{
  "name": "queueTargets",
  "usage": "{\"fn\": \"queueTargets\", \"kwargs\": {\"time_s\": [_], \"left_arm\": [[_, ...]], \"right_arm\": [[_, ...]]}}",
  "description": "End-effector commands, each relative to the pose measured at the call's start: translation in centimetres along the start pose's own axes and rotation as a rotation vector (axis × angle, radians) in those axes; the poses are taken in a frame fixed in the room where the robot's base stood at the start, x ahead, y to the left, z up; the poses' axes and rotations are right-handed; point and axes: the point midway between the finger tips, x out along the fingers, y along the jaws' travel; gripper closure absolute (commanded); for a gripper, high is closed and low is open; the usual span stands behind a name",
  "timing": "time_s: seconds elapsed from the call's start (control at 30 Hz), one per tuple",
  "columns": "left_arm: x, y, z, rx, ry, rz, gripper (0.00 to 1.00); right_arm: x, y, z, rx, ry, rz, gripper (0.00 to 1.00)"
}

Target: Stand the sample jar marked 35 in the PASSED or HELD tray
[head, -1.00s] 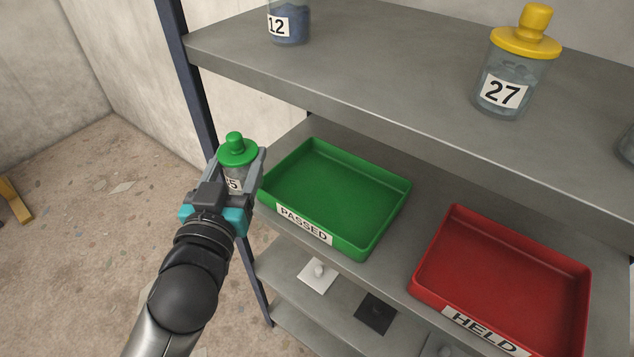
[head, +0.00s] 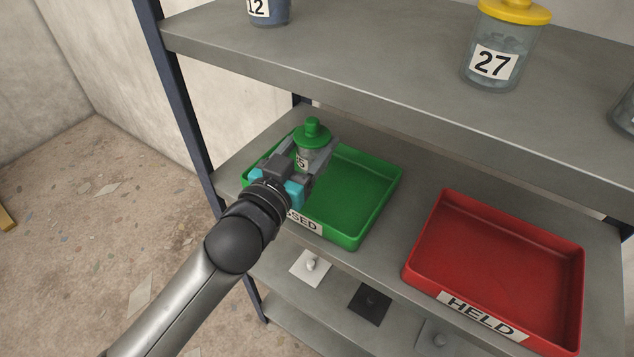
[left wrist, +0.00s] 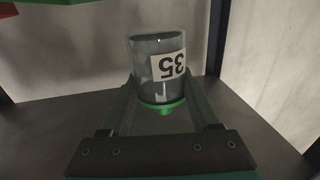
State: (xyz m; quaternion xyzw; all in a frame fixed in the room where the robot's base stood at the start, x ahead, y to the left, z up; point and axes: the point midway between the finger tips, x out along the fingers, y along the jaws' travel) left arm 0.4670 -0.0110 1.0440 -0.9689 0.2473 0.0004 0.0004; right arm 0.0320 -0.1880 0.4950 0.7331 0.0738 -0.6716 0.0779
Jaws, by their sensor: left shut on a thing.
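The sample jar (head: 313,133) has a green lid with a knob and clear glass. In the left wrist view its label reads 35, and the jar (left wrist: 157,60) looks upside down in that picture. My left gripper (head: 318,160) is shut on the jar, which looks upright in the head view. Jar and gripper appear over the left part of the green PASSED tray (head: 365,200). The jar's base is hidden, so I cannot tell its height above the tray floor. The red HELD tray (head: 500,260) stands to the right and is empty. My right gripper is not in view.
The upper shelf (head: 360,80) overhangs behind the trays and carries jar 27 (head: 492,65), yellow-lidded, and jar 12 (head: 270,12). A dark blue post (head: 185,110) stands left of the PASSED tray. The right part of that tray is clear.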

Motion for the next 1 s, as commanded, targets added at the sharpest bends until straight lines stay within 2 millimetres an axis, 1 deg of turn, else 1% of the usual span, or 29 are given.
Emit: {"fn": "queueTargets", "kwargs": {"time_s": [0.03,0.1,0.2,0.37,0.53,0.6,0.8,0.97,1.0], "left_arm": [[0.0,0.0,1.5,-0.001,-0.002,-0.001,0.94],[0.0,0.0,2.8,-0.001,-0.002,-0.001,0.94],[0.0,0.0,3.8,-0.001,0.0,-0.001,0.94],[0.0,0.0,4.9,-0.001,0.0,-0.001,0.94],[0.0,0.0,7.4,-0.002,-0.001,-0.002,0.94],[0.0,0.0,7.9,-0.001,0.0,-0.002,0.94],[0.0,0.0,7.7,0.0,0.002,-0.001,0.94],[0.0,0.0,8.2,-0.001,0.001,-0.001,0.94],[-0.1,0.0,8.1,0.0,0.0,-0.001,0.33]], "right_arm": [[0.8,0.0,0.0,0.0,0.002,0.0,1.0],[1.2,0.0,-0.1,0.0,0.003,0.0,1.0],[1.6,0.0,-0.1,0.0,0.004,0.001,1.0],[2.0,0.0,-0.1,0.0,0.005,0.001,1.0],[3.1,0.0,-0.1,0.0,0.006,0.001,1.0],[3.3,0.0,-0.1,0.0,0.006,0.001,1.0],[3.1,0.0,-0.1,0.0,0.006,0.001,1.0],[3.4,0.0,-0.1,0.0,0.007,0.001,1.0],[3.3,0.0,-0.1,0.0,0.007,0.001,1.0]]}}
